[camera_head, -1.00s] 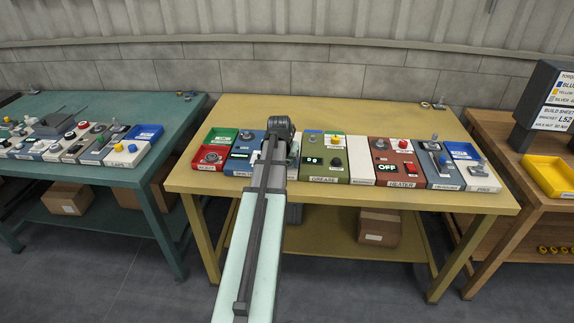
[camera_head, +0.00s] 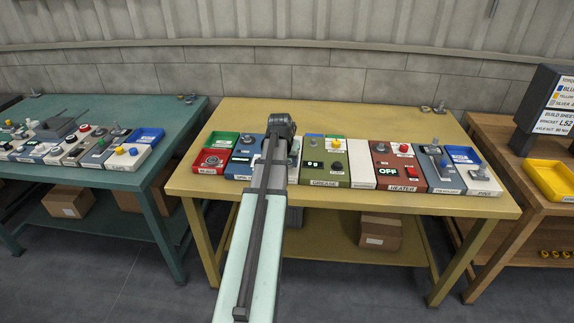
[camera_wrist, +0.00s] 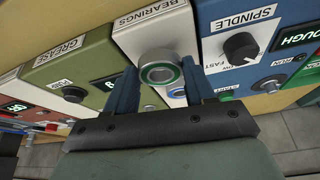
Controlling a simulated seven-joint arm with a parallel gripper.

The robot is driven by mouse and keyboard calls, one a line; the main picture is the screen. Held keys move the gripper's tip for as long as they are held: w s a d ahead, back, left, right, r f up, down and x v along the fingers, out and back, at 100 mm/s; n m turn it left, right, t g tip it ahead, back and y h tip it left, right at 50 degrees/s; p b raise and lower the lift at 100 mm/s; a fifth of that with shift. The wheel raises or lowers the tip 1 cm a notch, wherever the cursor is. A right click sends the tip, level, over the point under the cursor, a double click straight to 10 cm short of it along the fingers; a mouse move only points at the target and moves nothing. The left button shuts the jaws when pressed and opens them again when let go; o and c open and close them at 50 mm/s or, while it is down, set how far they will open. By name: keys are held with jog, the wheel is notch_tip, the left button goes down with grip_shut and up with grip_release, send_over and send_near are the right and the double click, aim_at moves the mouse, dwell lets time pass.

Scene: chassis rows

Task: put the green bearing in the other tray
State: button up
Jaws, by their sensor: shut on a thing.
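The green bearing (camera_wrist: 160,74), a metal ring with a green inner band, is held between the two fingers of my gripper (camera_wrist: 161,82) in the wrist view. It is over the white panel labelled BEARINGS (camera_wrist: 150,35). A blue-banded ring (camera_wrist: 177,93) shows just beyond it on the panel. In the head view my arm hides the bearing and the fingers. On the yellow bench, a green tray (camera_head: 221,139) stands at the back left and a blue tray (camera_head: 463,154) at the back right. Both look empty from here.
A row of panels with knobs fills the bench between the trays: SPINDLE (camera_wrist: 241,50), a GREASE panel (camera_head: 322,172) and a HEATER panel (camera_head: 402,178). The yellow bench top (camera_head: 350,115) behind them is mostly clear. A yellow tray (camera_head: 553,180) sits on the right-hand bench.

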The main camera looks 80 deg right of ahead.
notch_tip(320, 180, up, 7)
jog(key=w+n, duration=0.2)
jog(key=w, duration=0.9)
send_over(223, 144)
jog(key=f, duration=0.2)
jog(key=shift+w+a+f+m, duration=0.15)
jog(key=shift+f+m, duration=0.25)
jog(key=shift+f, duration=1.2)
jog(key=shift+s+a+f+m, duration=0.15)
jog(key=shift+f+m, duration=0.25)
jog(key=shift+f, duration=1.2)
jog(key=shift+w+a+f+m, duration=0.1)
jog(key=shift+a+f+m, duration=0.25)
jog(key=shift+f, duration=1.25)
jog(key=shift+d+f, duration=0.1)
jog(key=shift+f, duration=0.1)
